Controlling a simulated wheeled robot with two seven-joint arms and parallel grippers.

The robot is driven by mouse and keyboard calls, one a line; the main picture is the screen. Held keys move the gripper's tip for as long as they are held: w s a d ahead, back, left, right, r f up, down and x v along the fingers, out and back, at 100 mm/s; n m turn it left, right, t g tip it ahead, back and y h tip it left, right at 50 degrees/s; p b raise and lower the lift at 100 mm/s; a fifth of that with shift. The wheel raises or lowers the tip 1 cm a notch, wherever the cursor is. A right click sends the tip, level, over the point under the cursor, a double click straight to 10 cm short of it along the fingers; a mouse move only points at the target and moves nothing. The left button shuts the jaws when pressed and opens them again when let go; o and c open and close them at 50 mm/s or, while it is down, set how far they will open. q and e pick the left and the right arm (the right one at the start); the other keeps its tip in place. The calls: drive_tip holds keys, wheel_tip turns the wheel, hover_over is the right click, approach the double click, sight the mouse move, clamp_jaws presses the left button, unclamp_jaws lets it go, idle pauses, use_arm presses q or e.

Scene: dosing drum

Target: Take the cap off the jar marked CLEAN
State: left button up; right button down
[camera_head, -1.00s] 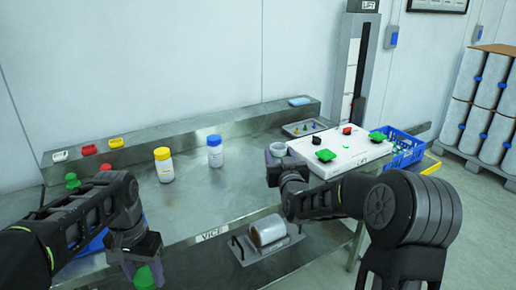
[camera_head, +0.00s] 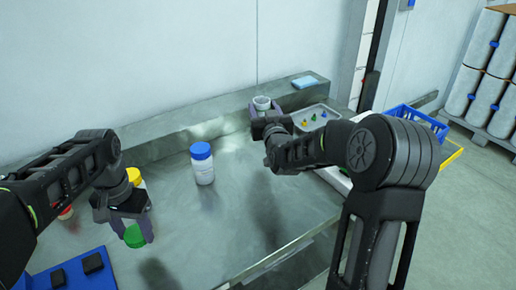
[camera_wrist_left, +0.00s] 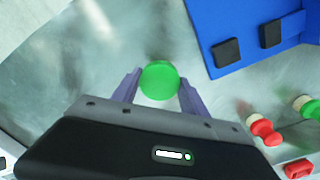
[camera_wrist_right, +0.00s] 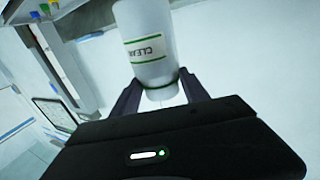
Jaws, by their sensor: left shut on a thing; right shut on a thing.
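The jar marked CLEAN (camera_wrist_right: 149,48) is in the right wrist view, its label upside down there. My right gripper (camera_wrist_right: 160,98) is shut on it near one end. In the head view this jar (camera_head: 262,102) is at the back of the bench, and its pale top shows no cap. My right gripper (camera_head: 266,112) is around it there. My left gripper (camera_head: 132,226) is shut on a round green cap (camera_wrist_left: 159,80), held at the left of the bench. The cap (camera_head: 134,237) also shows in the head view, below the fingers. Whether anything is under it is hidden.
A blue-capped jar (camera_head: 202,163) stands mid-bench between my arms. A yellow-capped jar (camera_head: 134,176) is partly hidden behind my left gripper. A blue holder (camera_head: 72,272) is at front left. A tray of small coloured parts (camera_head: 312,118) and a blue crate (camera_head: 418,122) are at right.

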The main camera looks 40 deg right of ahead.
use_arm(q)
drive_tip(key=shift+s+r, duration=0.1)
drive_tip(key=shift+s, duration=0.1)
use_arm(e)
drive_tip(key=shift+s+a+r, duration=0.1)
drive_tip(key=shift+s+r, duration=0.1)
use_arm(q)
drive_tip(key=shift+w+r+p, duration=0.1)
drive_tip(key=shift+r+p, duration=0.3)
drive_tip(key=shift+p, duration=0.05)
use_arm(e)
wheel_tip(320, 180, down, 6)
drive_tip(key=shift+w, duration=0.1)
use_arm(q)
drive_tip(key=shift+r+p, duration=0.35)
use_arm(e)
wheel_tip(320, 180, down, 4)
drive_tip(key=shift+r, duration=0.2)
drive_tip(key=shift+f, duration=0.3)
